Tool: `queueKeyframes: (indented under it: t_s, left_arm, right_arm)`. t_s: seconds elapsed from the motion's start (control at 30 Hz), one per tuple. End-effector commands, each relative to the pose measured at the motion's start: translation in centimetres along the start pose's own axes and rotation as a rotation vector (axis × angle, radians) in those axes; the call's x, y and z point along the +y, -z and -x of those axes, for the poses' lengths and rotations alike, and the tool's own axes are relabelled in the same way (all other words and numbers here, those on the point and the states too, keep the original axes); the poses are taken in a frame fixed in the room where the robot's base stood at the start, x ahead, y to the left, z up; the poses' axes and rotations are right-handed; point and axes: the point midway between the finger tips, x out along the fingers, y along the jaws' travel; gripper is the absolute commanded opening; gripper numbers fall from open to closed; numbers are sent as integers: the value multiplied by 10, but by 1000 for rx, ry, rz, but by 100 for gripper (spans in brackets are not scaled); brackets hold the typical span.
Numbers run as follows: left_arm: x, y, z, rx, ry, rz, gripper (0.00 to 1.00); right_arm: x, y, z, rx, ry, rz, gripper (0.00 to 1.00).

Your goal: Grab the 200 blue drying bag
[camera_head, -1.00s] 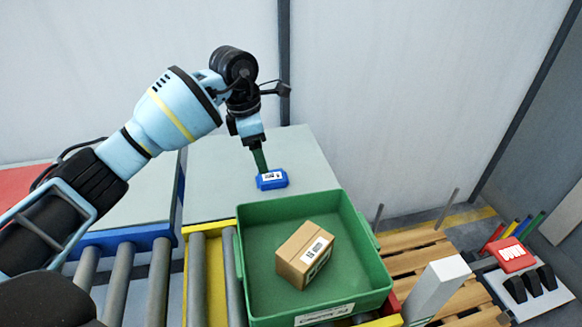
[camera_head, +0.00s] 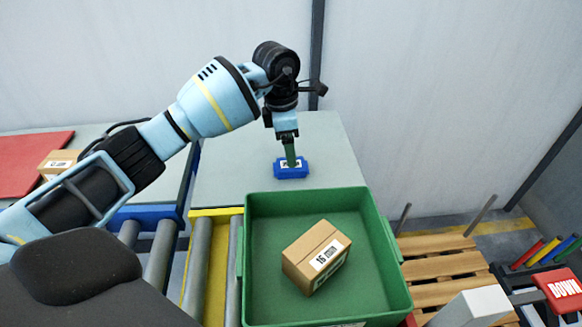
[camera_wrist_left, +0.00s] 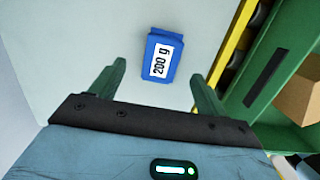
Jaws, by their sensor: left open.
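The blue drying bag (camera_head: 291,171) lies on the grey table top (camera_head: 230,180) behind the green crate. In the left wrist view the blue bag (camera_wrist_left: 161,56) carries a white label reading "200 g". My left gripper (camera_head: 290,158) points down over the bag. In the left wrist view my left gripper (camera_wrist_left: 154,80) is open, its two green fingers apart, with the bag just beyond and between the fingertips. I cannot tell the exact height above the bag. My right gripper is not in view.
A green crate (camera_head: 254,270) holds a cardboard box (camera_head: 316,257) with a label. Rollers (camera_head: 197,262) run left of it. Another cardboard box (camera_head: 58,162) sits at the left by a red panel (camera_head: 25,160). A wooden pallet (camera_head: 440,265) is at the right.

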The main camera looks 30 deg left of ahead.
Motion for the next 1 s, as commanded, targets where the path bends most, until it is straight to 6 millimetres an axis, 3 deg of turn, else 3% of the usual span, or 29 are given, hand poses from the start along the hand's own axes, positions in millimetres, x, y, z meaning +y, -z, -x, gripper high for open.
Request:
queueKeyframes:
  t_s: [0.3, 0.63, 1.0]
  left_arm:
    - [-4, 4, -43, 1, 4, 0, 75]
    - [-3, 4, -49, 1, 1, -1, 75]
    - [-3, 4, -48, 1, 1, -1, 28]
  right_arm:
    - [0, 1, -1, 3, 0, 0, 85]
    - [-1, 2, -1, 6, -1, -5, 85]
    - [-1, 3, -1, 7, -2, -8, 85]
